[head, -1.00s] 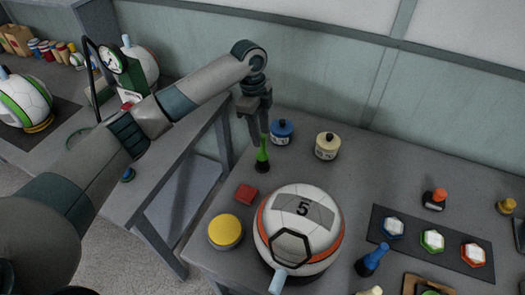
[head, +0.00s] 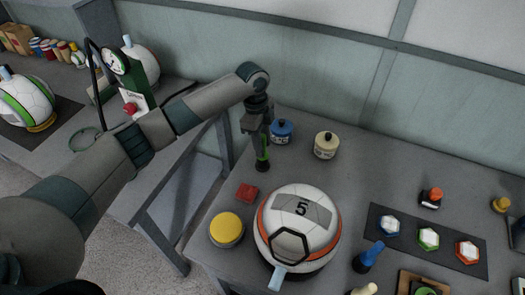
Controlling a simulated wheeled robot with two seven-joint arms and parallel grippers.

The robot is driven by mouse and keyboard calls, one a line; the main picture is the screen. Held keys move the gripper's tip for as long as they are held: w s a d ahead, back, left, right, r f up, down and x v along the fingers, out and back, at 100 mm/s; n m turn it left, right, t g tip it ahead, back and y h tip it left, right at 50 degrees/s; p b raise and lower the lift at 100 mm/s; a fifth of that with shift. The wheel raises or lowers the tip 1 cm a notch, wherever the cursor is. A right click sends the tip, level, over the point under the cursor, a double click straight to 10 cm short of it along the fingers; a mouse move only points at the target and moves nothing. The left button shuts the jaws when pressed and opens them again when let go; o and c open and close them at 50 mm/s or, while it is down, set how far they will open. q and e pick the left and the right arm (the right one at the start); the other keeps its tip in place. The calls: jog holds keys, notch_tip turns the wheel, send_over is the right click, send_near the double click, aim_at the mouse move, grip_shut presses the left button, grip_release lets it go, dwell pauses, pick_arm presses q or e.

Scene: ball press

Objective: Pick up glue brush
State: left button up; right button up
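A green-handled brush (head: 262,164) with a dark lower end stands upright near the back left edge of the grey table. My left gripper (head: 260,146) points down at it, with its fingers over the upper handle and hiding most of it. I cannot tell whether the fingers are shut on the handle. Other brush-like tools stand on the table: a blue one (head: 368,256), an orange one (head: 431,197) and a yellow one (head: 501,204). My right gripper is not in view.
A blue-lidded pot (head: 281,131) stands close right of the gripper, with a cream pot (head: 326,145) beyond. A red block (head: 246,192), yellow-lidded tin (head: 226,229) and ball (head: 301,221) are in front. A dark mat (head: 452,253) holds hexagonal pieces. The table's middle back is clear.

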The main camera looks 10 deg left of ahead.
pick_arm(q)
grip_shut()
jog(key=shift+r, duration=0.1)
jog(key=shift+w+r+b, duration=0.1)
jog(key=shift+r+b, duration=0.2)
jog(key=shift+r, duration=0.25)
notch_tip(320, 180, up, 8)
jog(key=shift+f+b, duration=0.25)
jog(key=shift+b, duration=1)
jog(key=shift+r, duration=0.65)
